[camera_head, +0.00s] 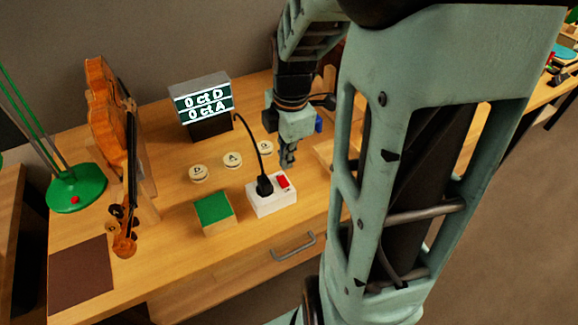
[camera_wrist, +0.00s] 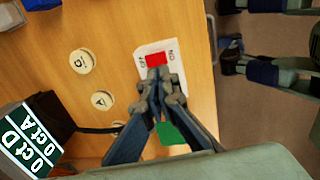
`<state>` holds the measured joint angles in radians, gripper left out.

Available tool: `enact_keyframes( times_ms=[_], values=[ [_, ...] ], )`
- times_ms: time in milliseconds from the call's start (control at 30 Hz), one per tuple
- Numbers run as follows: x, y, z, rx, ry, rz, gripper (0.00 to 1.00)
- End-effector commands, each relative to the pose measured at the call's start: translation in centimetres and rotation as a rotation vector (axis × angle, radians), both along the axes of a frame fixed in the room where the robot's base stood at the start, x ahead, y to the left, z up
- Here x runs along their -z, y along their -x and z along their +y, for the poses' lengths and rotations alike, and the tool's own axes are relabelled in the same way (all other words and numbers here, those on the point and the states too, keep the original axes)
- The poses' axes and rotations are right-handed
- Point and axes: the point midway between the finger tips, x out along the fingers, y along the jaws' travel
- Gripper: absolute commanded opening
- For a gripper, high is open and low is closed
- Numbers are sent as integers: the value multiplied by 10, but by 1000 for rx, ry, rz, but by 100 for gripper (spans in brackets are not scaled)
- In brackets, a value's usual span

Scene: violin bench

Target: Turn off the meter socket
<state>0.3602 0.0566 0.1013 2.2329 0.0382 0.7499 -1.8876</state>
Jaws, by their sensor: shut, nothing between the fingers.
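The meter socket (camera_head: 272,201) is a white box on the bench near its front edge, with a red rocker switch (camera_head: 283,181) and a black plug (camera_head: 264,186) in it. A black cable runs from the plug towards the meter (camera_head: 203,104), whose lit screen reads "Oct D" and "Oct A". My gripper (camera_head: 288,160) is shut and empty, pointing down above and just behind the switch end. In the wrist view the closed fingertips (camera_wrist: 158,78) overlap the socket (camera_wrist: 171,47) just below its red switch (camera_wrist: 154,59). Contact cannot be told. The fingers hide the plug there.
A green-topped block (camera_head: 213,209) stands left of the socket. Round lettered discs (camera_head: 232,160) lie behind it. A violin (camera_head: 108,118) stands at the left, by a green lamp base (camera_head: 77,188). A drawer handle (camera_head: 293,247) is on the bench front.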

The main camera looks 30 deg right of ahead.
Motion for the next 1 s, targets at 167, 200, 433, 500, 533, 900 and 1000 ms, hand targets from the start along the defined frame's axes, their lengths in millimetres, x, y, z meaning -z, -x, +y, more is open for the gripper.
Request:
enact_keyframes(
  times_ms=[167, 200, 433, 500, 533, 900, 1000],
  values=[
    [-39, 4, 0, -1, 1, -4, 0],
    [-45, 5, 0, -1, 1, -4, 0],
    [-64, 8, 0, -1, -1, 0, 0],
    [-65, 9, 0, -1, -1, 1, 0],
    [-66, 9, 0, -1, -1, 1, 0],
    [-68, 6, 1, -3, -1, -2, 0],
    [-71, 0, 1, -4, 0, -9, 0]
  ],
)
